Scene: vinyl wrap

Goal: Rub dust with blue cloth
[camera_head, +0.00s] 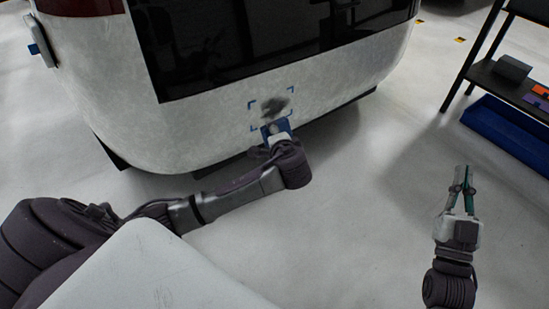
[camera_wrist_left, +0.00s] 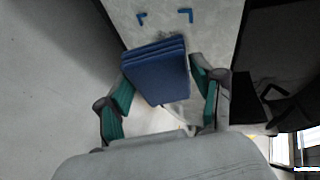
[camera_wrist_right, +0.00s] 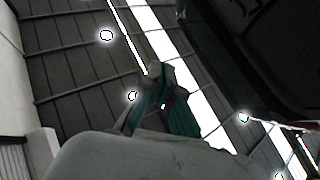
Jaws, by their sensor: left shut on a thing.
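The dust is a dark grey smudge (camera_head: 274,106) on the white lower panel of the vehicle (camera_head: 215,125), framed by blue corner marks. The blue cloth (camera_head: 272,129) is a folded block just below the smudge. My left gripper (camera_wrist_left: 165,80) is shut on the cloth, with green-padded fingers on either side of it. In the left wrist view the cloth (camera_wrist_left: 160,70) faces the panel, with two corner marks beyond it; whether it touches the panel I cannot tell. My right gripper (camera_head: 460,180) is shut and empty over the floor at the right, its tips together.
A dark shelf (camera_head: 490,75) with boxes stands at the upper right, a blue bin (camera_head: 510,130) below it. A small white and blue fixture (camera_head: 40,50) is on the vehicle's left side. The floor between vehicle and shelf is clear.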

